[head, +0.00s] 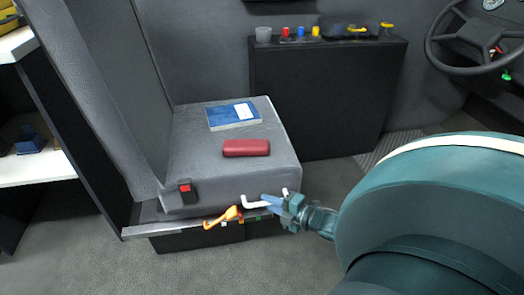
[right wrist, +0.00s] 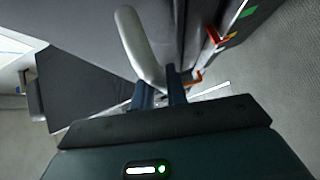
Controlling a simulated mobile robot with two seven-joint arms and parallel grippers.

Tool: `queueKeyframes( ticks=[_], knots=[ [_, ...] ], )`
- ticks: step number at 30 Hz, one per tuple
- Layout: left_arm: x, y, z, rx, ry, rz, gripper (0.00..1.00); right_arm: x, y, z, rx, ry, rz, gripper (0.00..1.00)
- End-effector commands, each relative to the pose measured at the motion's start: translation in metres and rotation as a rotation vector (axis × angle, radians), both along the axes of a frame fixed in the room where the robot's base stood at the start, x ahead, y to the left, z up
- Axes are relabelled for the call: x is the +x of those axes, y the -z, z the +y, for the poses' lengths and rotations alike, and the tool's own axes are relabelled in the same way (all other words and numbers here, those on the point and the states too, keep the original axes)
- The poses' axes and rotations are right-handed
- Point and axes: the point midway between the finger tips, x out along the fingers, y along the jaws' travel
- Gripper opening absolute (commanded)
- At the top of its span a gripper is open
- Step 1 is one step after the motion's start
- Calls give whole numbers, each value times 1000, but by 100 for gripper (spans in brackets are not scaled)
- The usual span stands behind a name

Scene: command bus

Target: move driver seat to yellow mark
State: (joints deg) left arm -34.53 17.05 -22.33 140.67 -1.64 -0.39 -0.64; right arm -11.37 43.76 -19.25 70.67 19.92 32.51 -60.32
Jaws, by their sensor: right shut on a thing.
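The driver seat (head: 190,150) is a grey cushioned seat with a tall backrest on its left, standing on a dark base with a rail. A white bar handle (head: 258,204) sticks out below the cushion's front edge; it is large in the right wrist view (right wrist: 138,48). My right gripper (head: 283,204) is shut on this handle, its two dark fingers (right wrist: 160,96) at the handle's end. Small coloured marks, including green (right wrist: 238,12), lie along the seat base. The yellow mark is too small to place surely. My left gripper is not in view.
An orange lever (head: 224,216) sits left of the handle. A blue book (head: 232,115) and a red case (head: 246,148) lie on the seat. A dark cabinet (head: 325,95) with small items stands behind, a steering wheel (head: 470,68) at upper right. Floor in front is clear.

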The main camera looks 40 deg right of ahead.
Motion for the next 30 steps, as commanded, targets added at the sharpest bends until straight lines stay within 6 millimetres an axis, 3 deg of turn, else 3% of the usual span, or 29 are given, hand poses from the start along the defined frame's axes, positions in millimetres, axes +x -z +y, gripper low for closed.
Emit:
queueKeyframes(
  ticks=[4, 5, 12, 23, 30],
  knots=[
    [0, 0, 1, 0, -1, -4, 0, 4, -1, -1, -2, 7, 0, 0],
    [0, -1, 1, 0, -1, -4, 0, 4, -1, -1, -2, 7, 0, 17],
    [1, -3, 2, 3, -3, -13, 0, 3, -1, 1, 0, 2, -2, 36],
    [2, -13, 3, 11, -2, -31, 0, -7, -3, 0, 0, 1, -1, 36],
    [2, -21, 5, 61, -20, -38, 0, -53, -12, -12, 0, 2, 4, 36]
  ],
)
